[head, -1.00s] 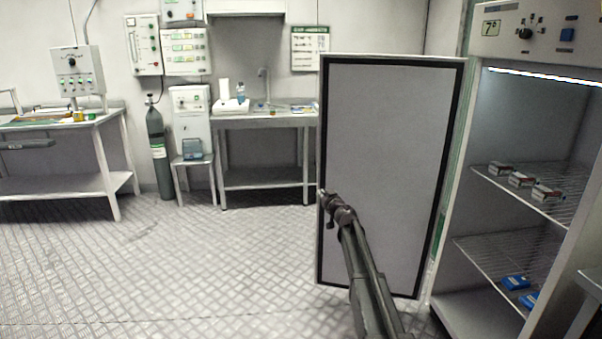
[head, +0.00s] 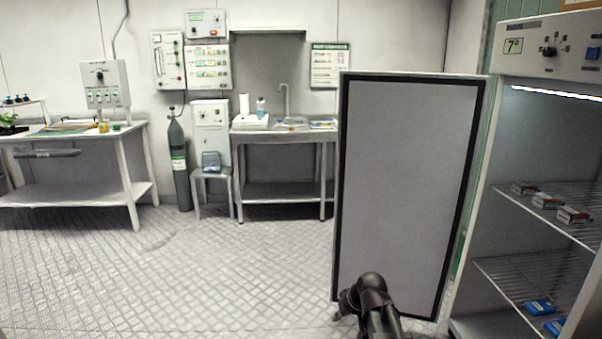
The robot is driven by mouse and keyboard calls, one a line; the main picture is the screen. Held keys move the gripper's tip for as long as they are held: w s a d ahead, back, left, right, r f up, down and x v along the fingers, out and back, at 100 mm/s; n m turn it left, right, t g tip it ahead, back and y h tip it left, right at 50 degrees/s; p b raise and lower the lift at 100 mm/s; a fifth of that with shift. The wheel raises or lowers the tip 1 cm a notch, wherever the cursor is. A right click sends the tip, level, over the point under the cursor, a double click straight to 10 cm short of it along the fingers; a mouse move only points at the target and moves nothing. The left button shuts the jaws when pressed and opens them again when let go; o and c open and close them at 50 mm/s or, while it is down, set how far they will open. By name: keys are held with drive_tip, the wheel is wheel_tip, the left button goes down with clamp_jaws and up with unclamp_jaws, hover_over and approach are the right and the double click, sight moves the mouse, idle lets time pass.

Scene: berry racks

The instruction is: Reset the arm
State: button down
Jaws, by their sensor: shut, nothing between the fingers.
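My gripper (head: 343,306) shows at the bottom of the head view, left of my folded dark arm and in front of the lower part of the open fridge door (head: 405,190). It is small and partly hidden by my arm, and nothing shows in it. The fridge (head: 545,40) stands at the right with its door swung wide open. Inside, several small white-and-red boxes (head: 547,200) lie on the upper wire shelf and blue boxes (head: 540,306) on the lower one.
A steel sink table (head: 285,131) stands at the back, with a green gas cylinder (head: 179,165) and a small stool (head: 212,177) to its left. A workbench (head: 135,170) stands at the far left. The patterned metal floor (head: 190,265) between is clear.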

drive_tip(key=s+d+f+m+g+h, duration=0.1)
drive_tip(key=s+d+m+g+h, duration=0.15)
drive_tip(key=s, duration=0.55)
drive_tip(key=s+d+f+m+g+h, duration=0.1)
drive_tip(key=s+d+h, duration=0.1)
drive_tip(key=s+d, duration=0.35)
wheel_tip(320, 180, up, 32)
drive_tip(key=s+a+p, duration=0.1)
drive_tip(key=p, duration=3.1)
drive_tip(key=shift+a+f, duration=0.25)
drive_tip(key=shift+a, duration=0.05)
drive_tip(key=shift+a, duration=0.1)
